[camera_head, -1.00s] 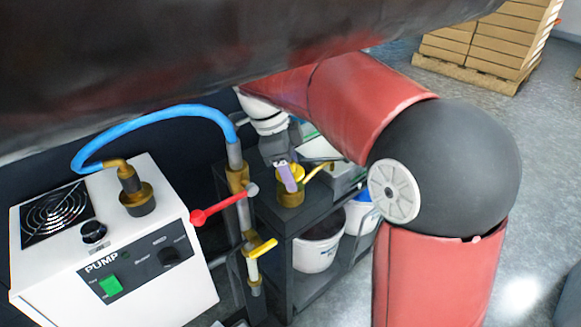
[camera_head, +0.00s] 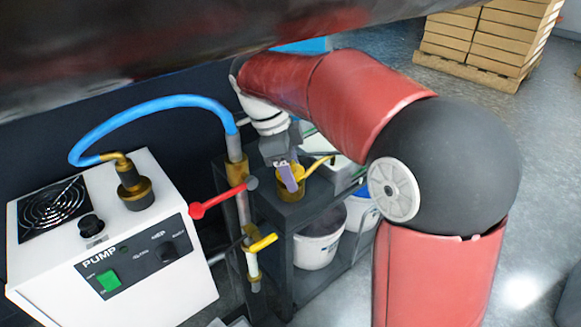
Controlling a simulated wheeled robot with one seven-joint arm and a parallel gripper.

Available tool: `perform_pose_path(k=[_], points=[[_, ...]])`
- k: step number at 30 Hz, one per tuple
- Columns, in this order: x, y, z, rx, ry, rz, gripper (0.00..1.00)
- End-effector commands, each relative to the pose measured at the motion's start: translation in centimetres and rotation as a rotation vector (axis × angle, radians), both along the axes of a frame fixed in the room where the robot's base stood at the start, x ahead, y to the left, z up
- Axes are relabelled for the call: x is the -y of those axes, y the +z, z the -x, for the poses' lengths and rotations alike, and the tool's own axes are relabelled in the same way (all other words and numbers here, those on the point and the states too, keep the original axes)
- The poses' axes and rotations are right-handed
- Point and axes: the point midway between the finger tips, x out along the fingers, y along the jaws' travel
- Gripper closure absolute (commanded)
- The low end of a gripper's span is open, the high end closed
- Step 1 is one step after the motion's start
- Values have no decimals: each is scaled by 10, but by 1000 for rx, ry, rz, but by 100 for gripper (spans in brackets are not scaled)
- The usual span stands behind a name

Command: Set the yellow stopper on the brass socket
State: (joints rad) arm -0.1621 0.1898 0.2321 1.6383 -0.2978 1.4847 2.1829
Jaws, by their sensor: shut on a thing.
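The brass socket (camera_head: 291,192) is a short, wide cup on the dark bench, near the middle of the view. My gripper (camera_head: 289,178) points down over it, with its pale purple finger in front. It is shut on the yellow stopper (camera_head: 301,172), which is right at the top of the socket. A thin yellow handle (camera_head: 319,165) sticks out to the right. The fingers hide part of the stopper, and I cannot tell whether it is fully seated or just above the rim.
Left of the bench stand a vertical pipe with a red lever (camera_head: 217,199) and a yellow valve handle (camera_head: 262,243). A white pump box (camera_head: 150,265) with a blue hose (camera_head: 150,104) is at left. White buckets (camera_head: 318,245) sit on the lower shelf. Boxes on a pallet are far right.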

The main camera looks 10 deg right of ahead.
Motion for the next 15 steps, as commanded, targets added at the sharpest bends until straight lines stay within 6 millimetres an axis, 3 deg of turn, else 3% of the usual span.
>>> perform_pose_path(k=[3, 15], points=[[0, -2, 0, -3, 0, 0, 38], [-1, 1, 0, -3, 0, 0, 38]])
